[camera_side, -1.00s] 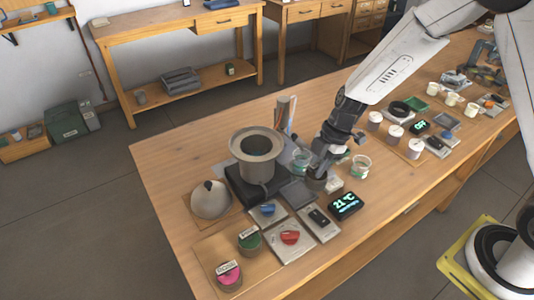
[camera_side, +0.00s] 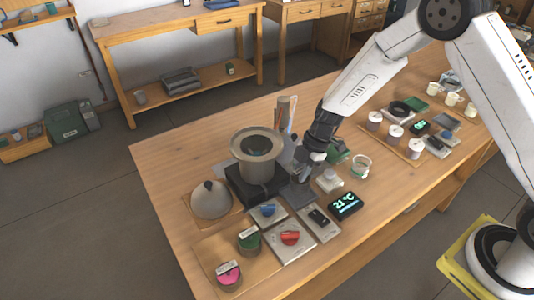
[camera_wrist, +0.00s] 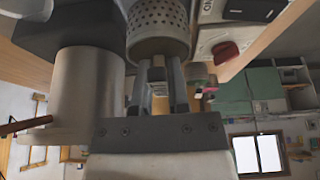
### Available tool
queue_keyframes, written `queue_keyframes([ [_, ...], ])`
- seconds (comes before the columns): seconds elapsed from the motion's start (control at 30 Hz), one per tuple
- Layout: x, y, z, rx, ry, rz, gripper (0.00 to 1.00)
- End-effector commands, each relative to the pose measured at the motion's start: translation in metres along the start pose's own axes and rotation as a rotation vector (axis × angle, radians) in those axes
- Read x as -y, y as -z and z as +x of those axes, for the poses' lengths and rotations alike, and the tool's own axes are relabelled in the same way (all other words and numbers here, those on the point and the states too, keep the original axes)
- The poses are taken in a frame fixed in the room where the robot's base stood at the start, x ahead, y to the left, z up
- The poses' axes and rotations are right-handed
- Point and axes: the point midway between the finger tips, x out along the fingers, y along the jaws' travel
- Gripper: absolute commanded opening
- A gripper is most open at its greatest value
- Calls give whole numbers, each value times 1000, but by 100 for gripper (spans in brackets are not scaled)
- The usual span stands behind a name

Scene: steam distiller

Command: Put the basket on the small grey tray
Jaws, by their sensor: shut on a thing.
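My gripper (camera_side: 303,172) is shut on the basket, low over the table just right of the big metal pot (camera_side: 257,158). In the wrist view, the basket (camera_wrist: 158,32) is a pale metal cylinder pierced with rows of small holes, at the tips of my fingers (camera_wrist: 160,82). In the side view, the basket is hard to make out against my gripper. The small grey tray (camera_side: 297,195) is a dark flat square at the pot base's right, directly below my gripper. I cannot tell whether the basket touches it.
The pot stands on a black base (camera_side: 240,188); it looms beside the basket in the wrist view (camera_wrist: 88,95). A conical lid (camera_side: 210,202), knob panels (camera_side: 290,240), a temperature display (camera_side: 345,205), a glass beaker (camera_side: 361,166) and two jars (camera_side: 249,240) stand around.

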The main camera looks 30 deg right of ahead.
Motion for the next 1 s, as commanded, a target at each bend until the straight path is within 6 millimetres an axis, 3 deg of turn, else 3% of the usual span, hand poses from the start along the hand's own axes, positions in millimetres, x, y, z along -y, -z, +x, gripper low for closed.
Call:
queue_keyframes([
  [0.3, -1, -11, 27, 1, 1, 1, 0],
  [0.8, -2, -13, 32, 1, -1, 0, 0],
  [0.83, -2, -13, 33, 1, -1, -1, 23],
  [0.93, -1, -13, 32, 1, -1, 0, 55],
  [1.0, -1, -13, 33, 2, -1, 0, 55],
])
